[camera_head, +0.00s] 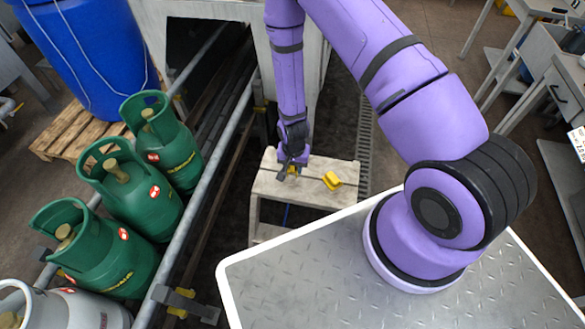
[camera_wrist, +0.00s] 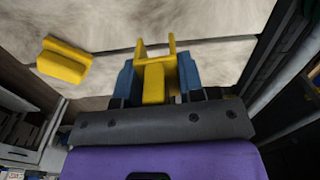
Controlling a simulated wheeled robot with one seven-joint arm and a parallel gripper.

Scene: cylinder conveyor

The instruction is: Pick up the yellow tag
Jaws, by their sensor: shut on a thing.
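A yellow tag (camera_wrist: 153,84) is between the fingers of my gripper (camera_wrist: 157,80) in the wrist view, with its forked end pointing away from the palm. The gripper is shut on it, over the pale top of a small bench (camera_head: 320,188). In the head view my gripper (camera_head: 291,166) is at the left part of the bench, and only a bit of the held tag shows. A second yellow tag (camera_head: 332,181) lies on the bench to the right; it also shows at the left in the wrist view (camera_wrist: 64,62). I cannot tell whether the held tag touches the bench.
Several green gas cylinders (camera_head: 130,185) stand on the conveyor at the left, behind a grey rail (camera_head: 205,145). A blue barrel (camera_head: 85,55) stands on a wooden pallet (camera_head: 55,143). Grey work tables (camera_head: 545,85) are at the right.

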